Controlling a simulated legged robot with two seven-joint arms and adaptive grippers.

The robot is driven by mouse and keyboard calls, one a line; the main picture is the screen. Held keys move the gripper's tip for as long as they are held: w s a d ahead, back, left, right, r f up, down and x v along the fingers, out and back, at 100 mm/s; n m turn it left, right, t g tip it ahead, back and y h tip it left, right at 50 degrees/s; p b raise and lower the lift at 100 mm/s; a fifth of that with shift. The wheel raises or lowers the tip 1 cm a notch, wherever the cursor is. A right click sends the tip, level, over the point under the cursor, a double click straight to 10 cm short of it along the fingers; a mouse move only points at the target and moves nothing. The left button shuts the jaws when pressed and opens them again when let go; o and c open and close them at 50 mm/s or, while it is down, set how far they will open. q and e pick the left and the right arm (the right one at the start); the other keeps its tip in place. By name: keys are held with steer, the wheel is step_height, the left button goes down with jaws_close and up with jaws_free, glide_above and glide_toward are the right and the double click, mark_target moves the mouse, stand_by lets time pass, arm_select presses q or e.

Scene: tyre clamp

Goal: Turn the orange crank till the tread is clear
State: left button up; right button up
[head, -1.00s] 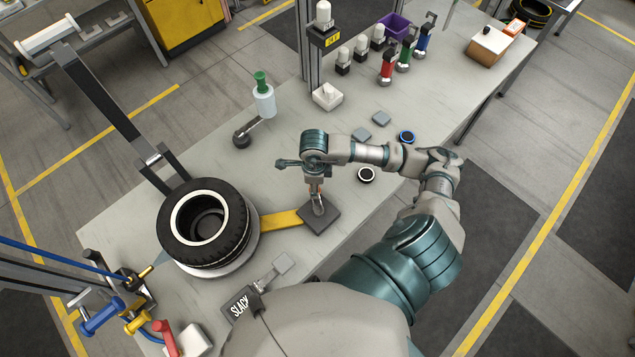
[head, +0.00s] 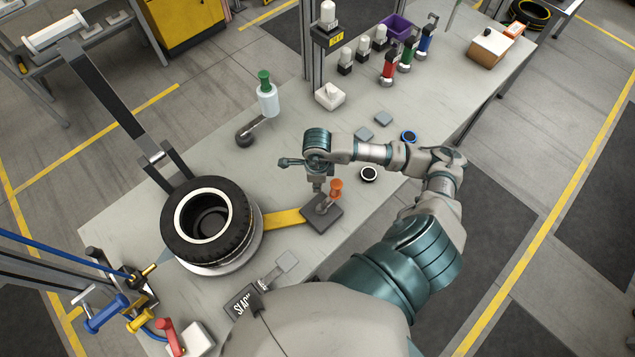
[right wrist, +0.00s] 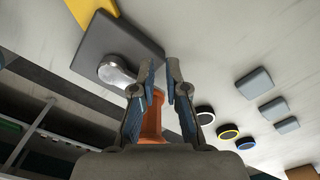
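The orange crank (head: 336,187) has an upright orange grip on a short metal arm, on a dark block (head: 325,222). A yellow strip (head: 284,218) runs from the block to the black tyre (head: 238,240), which lies flat on a round grey base. My right gripper (head: 318,186) is just left of the orange grip in the head view and looks apart from it. In the right wrist view, a narrow gap shows between its fingertips (right wrist: 161,75), and the orange grip (right wrist: 153,122) appears behind them, partly covered. My left gripper is out of view.
A dark post (head: 110,105) leans beside the tyre. A green-capped bottle (head: 268,98) stands behind; coloured cylinders (head: 388,68) stand at the back right. Small pads (head: 383,119) and rings lie right of the gripper.

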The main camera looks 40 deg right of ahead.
steer(key=o, duration=0.5)
steer(key=shift+a+r, duration=0.15)
steer(key=shift+a, duration=0.05)
steer(key=shift+o, duration=0.2)
steer(key=shift+d+r, duration=0.2)
steer(key=shift+r, duration=0.05)
step_height(320, 180, up, 11)
steer(key=shift+a+r, duration=0.2)
